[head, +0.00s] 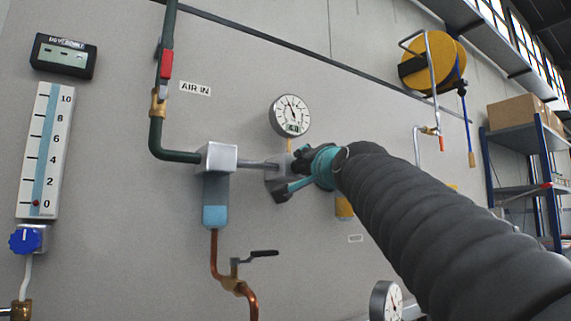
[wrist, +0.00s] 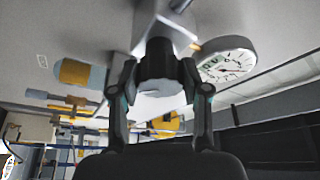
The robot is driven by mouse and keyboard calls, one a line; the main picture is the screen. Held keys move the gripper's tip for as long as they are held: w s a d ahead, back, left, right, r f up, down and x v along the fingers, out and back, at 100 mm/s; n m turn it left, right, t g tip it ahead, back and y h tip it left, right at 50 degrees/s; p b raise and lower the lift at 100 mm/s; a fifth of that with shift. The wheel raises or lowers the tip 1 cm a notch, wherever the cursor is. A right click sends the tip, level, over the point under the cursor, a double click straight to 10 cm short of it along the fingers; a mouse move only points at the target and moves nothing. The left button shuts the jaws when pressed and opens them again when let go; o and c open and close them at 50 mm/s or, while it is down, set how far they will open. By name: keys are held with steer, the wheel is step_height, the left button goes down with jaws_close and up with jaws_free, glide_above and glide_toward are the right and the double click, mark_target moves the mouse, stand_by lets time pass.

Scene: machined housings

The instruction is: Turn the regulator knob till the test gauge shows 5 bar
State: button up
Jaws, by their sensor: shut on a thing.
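The test gauge (head: 290,116) is a round white dial in a grey case, mounted above the regulator body (head: 276,178). Its needle points up and slightly left, but the scale numbers are too small to read. The gauge also shows at the upper right of the wrist view (wrist: 228,64), tilted. The dark regulator knob (wrist: 158,62) sits between my fingers in the wrist view. My gripper (wrist: 158,80) is shut on the knob, one finger on each side. In the head view my gripper (head: 300,165) and arm hide most of the knob.
A filter with a blue bowl (head: 215,200) stands left of the regulator, fed by a green pipe with a red-handled valve (head: 166,65). A copper pipe with a black lever valve (head: 250,262) hangs below. A flow scale (head: 44,150) with blue knob (head: 24,240) is far left.

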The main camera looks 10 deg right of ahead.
steer(key=shift+m+g+h, duration=0.5)
steer(key=shift+m+g, duration=0.1)
steer(key=shift+m, duration=1.3)
steer(key=o, duration=1.1)
steer(key=shift+a, duration=0.1)
steer(key=shift+o, duration=0.2)
steer(key=s+f, duration=0.1)
steer(key=s, duration=1.1)
